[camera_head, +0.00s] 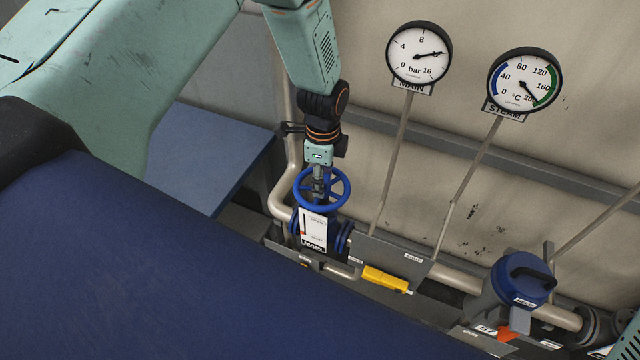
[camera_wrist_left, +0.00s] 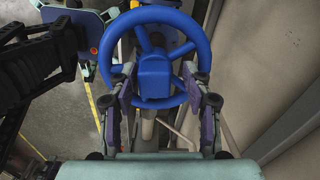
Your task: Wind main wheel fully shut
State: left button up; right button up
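The blue main wheel (camera_head: 345,190) sits on its valve above a tag reading MAIN (camera_head: 313,245), low in the middle of the head view. In the left wrist view the wheel (camera_wrist_left: 152,15) faces me, with its rim, spokes and square hub showing. My left gripper (camera_head: 318,180) reaches down to the wheel from above. In the wrist view its two fingers (camera_wrist_left: 157,100) stand apart on either side of the hub, near the lower rim, with gaps to the hub. Whether they touch the rim is unclear. My right gripper does not show.
The MAIN gauge (camera_head: 420,53) reads about 12 bar; the STEAM gauge (camera_head: 525,80) stands to its right. A yellow handle (camera_head: 385,280) and a blue capped fitting (camera_head: 520,278) lie along the pipe to the right. A beige wall stands close behind the wheel.

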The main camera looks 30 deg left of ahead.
pick_arm(q)
jog(key=shift+o, duration=0.4)
jog(key=shift+s+r, duration=0.15)
jog(key=shift+r, duration=4.3)
jog(key=shift+f, duration=0.1)
